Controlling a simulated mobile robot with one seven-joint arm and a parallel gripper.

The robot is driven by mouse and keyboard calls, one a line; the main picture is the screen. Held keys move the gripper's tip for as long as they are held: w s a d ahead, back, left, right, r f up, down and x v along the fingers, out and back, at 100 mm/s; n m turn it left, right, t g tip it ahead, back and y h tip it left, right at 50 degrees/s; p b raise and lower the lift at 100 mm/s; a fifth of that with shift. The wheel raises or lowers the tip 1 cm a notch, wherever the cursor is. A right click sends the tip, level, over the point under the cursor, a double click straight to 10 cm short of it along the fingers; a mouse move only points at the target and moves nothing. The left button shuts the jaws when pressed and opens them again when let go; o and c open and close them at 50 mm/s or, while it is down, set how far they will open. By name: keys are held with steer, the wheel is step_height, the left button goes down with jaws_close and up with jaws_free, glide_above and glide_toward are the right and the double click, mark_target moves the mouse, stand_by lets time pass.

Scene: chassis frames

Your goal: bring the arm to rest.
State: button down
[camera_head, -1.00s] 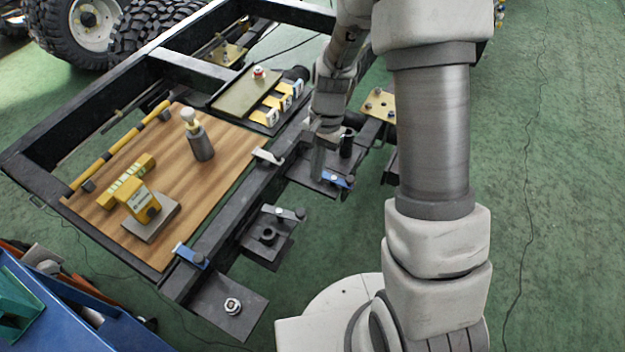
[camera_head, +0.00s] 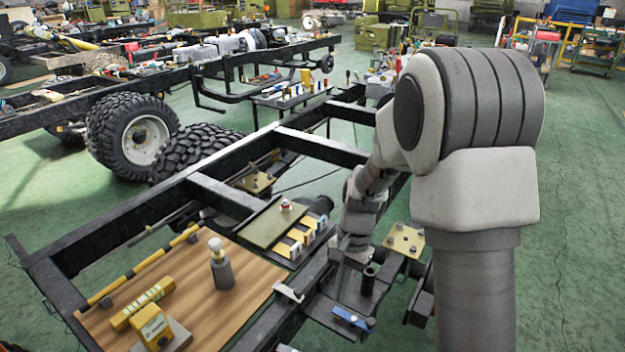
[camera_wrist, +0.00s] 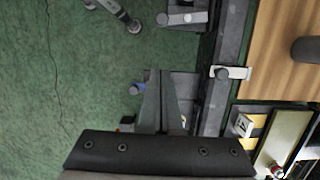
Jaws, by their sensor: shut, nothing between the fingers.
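My arm rises at the right of the head view, with its pale shoulder and grey column in front, and reaches down to the chassis frame (camera_head: 225,197). My gripper (camera_head: 345,292) points down over the bracket plates on the near side rail, close to the blue-handled clamp (camera_head: 352,319). In the wrist view my gripper (camera_wrist: 161,78) has its two fingers together with nothing between them. Below the fingertips there is a dark bracket plate. I cannot tell the exact gap between tips and plate.
A wooden board (camera_head: 236,305) on the frame carries a grey cylinder with a pale knob (camera_head: 219,262) and yellow blocks (camera_head: 142,303). A dark upright post (camera_head: 368,283) stands beside my gripper. Tires (camera_head: 135,135) lie behind. Green floor (camera_head: 580,250) is clear at right.

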steer(key=s+d+r+n+t+p, duration=0.1)
steer(key=s+r, duration=0.4)
steer(key=r, duration=0.5)
steer(key=s+d+r+n+t+h+p, duration=0.1)
steer(key=s+r+n+t+p, duration=0.3)
steer(key=r, duration=0.6)
steer(key=s+d+r+n+t+p, duration=0.1)
steer(key=s+r+n+t+p, duration=0.1)
steer(key=s+r, duration=0.5)
step_height(320, 180, up, 4)
steer(key=shift+s+d+f+n+t+h+p, duration=0.1)
steer(key=shift+s+d+n+t+h+p, duration=0.3)
steer(key=shift+p, duration=0.6)
steer(key=shift+w+a, duration=0.1)
steer(key=shift+w, duration=0.05)
